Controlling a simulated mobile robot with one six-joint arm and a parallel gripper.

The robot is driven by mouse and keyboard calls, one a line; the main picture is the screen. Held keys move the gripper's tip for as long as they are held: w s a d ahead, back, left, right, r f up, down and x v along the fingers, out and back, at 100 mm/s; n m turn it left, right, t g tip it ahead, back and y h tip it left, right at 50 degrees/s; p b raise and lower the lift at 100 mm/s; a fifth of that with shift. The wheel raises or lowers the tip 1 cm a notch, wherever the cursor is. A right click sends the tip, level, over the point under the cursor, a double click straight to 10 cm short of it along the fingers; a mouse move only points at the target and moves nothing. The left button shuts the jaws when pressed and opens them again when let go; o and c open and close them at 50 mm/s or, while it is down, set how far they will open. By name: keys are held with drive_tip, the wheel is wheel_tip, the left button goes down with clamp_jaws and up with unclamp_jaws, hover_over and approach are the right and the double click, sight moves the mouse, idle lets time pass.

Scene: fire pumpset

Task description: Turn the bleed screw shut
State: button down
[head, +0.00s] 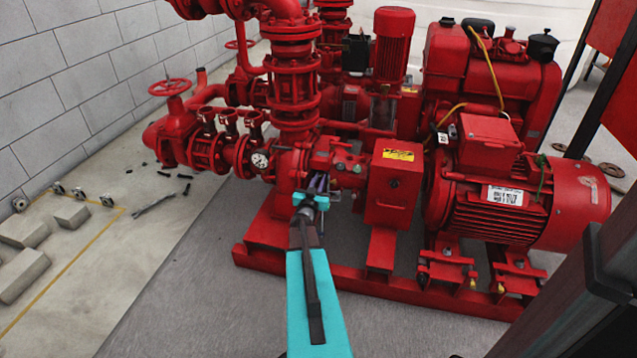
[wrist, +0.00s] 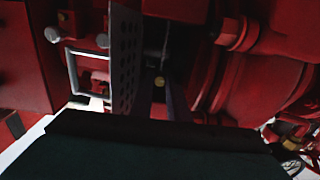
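A small brass-coloured round piece (wrist: 159,81), which looks like the bleed screw, sits in a dark gap of the red pump in the wrist view. I cannot make it out in the head view. My gripper (head: 318,182) reaches into the pump housing between the flanged pipe and the red box. In the wrist view its two dark fingers (wrist: 161,98) stand apart, on either side of the brass piece in the picture. I see no contact with it. Deep shadow hides how far the fingertips are from it.
A perforated metal plate (wrist: 125,58) stands close left of the fingers, with a light metal frame (wrist: 86,72) beside it. A large red flanged casing (wrist: 265,75) is close on the right. A red motor (head: 530,205) and red box (head: 393,187) stand right of my arm.

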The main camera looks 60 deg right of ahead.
drive_tip(key=shift+s+d+r, duration=0.1)
drive_tip(key=shift+s+d, duration=0.05)
drive_tip(key=shift+s, duration=0.15)
drive_tip(key=shift+s+m, duration=0.15)
drive_tip(key=shift+m, duration=0.15)
idle(1.6)
drive_tip(key=c, duration=2)
unclamp_jaws()
drive_tip(key=shift+w+v, duration=0.15)
drive_tip(key=shift+v, duration=3.85)
drive_tip(key=shift+w+v, duration=0.15)
drive_tip(key=shift+v, duration=3.85)
